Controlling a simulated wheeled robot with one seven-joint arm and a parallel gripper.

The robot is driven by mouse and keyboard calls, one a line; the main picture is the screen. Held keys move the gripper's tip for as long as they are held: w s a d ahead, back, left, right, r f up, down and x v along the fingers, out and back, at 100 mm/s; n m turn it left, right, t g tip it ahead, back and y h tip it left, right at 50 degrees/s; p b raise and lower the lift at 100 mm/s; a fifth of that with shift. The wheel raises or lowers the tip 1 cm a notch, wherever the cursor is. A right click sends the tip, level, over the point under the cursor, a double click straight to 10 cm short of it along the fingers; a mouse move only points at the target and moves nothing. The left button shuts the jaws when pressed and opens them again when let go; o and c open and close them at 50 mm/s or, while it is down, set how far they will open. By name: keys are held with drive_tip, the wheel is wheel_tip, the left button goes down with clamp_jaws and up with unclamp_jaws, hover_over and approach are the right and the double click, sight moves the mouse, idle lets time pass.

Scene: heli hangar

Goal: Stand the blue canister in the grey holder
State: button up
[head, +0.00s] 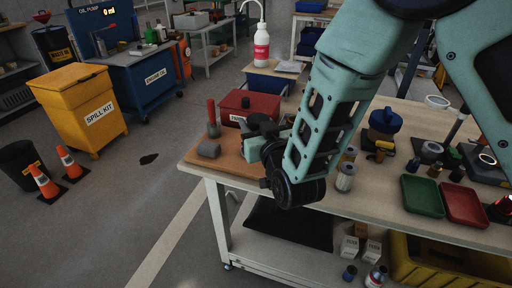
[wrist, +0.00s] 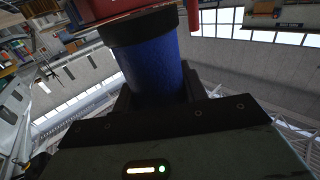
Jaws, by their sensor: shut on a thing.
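The blue canister (wrist: 155,70) is in the wrist view, a blue cylinder with a black band at its far end. It stands between the dark fingers of my gripper (wrist: 160,95), which is shut on it. In the head view my gripper (head: 258,132) is over the left part of the workbench, close to the red toolbox, partly hidden by my arm. The canister's blue body does not show clearly there.
The red toolbox (head: 262,103) stands behind my gripper. The bench (head: 350,212) has bare room in front.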

drive_tip(key=shift+f, duration=2.8)
drive_tip(key=shift+f+b, duration=0.15)
drive_tip(key=shift+b, duration=0.2)
drive_tip(key=o, duration=1.1)
drive_tip(key=shift+c, duration=0.2)
